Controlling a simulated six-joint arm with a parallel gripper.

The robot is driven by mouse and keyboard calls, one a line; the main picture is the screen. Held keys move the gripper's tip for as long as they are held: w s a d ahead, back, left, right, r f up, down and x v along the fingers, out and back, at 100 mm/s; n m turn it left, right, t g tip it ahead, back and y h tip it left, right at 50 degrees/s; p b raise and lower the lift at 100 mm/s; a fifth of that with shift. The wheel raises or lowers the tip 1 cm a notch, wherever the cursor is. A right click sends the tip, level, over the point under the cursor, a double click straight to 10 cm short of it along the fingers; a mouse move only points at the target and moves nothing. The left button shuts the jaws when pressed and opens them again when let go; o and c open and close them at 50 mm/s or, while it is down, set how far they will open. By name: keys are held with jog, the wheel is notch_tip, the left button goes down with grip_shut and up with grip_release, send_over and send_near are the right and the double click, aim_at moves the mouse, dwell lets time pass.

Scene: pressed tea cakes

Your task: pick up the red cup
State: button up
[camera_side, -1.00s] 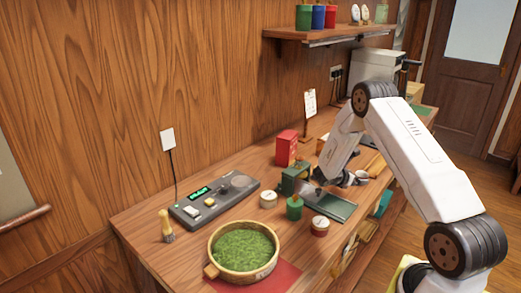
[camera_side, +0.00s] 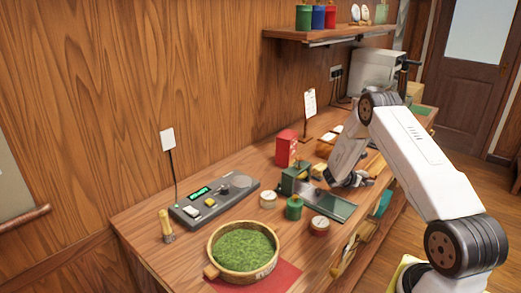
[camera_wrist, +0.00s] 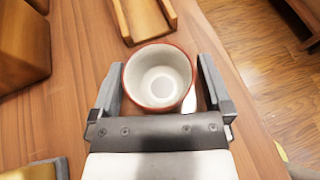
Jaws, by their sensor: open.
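The red cup (camera_wrist: 158,84) stands upright on the wooden counter in the wrist view, with a red rim and outside and a pale, empty inside. My gripper (camera_wrist: 161,72) is open, with one finger on each side of the cup. I cannot tell whether either finger touches it. The cup cannot be made out clearly there, behind my gripper.
A wooden trough (camera_wrist: 145,17) lies just beyond the cup. A bowl of green tea leaves (camera_side: 243,246) and a grey scale (camera_side: 213,201) are nearer the front.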

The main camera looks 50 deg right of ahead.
jog(key=c, duration=1.2)
jog(key=shift+o, duration=0.2)
jog(key=shift+r, duration=0.2)
jog(key=shift+r, duration=0.8)
jog(key=s+a+r, duration=0.9)
jog(key=a+r, duration=0.1)
jog(key=r, duration=0.1)
jog(key=shift+s, duration=0.3)
jog(key=shift+a, duration=0.1)
